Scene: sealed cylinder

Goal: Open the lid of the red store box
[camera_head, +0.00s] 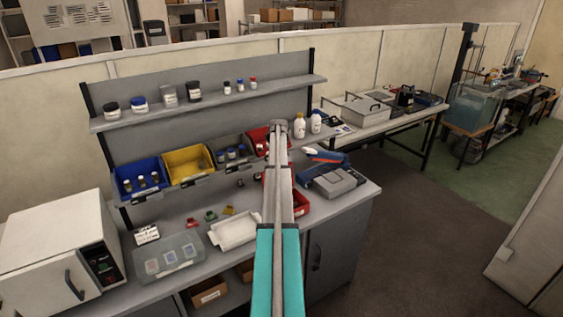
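Two red containers show. One red bin (259,138) sits in the row of bins on the rack, at its right end, partly covered by my arm. Another red box (301,203) stands on the workbench, mostly hidden behind my arm. I cannot tell which is the store box, and no lid can be made out on either. My arm reaches up the middle of the picture over the bench. No gripper fingers can be made out.
A blue bin (128,194) and a yellow bin (187,178) hang left of the red bin. Bottles line the shelf (210,106) above. A white tray (234,231), a clear-lidded case (166,258) and a white oven (48,250) stand on the bench. Floor is clear at right.

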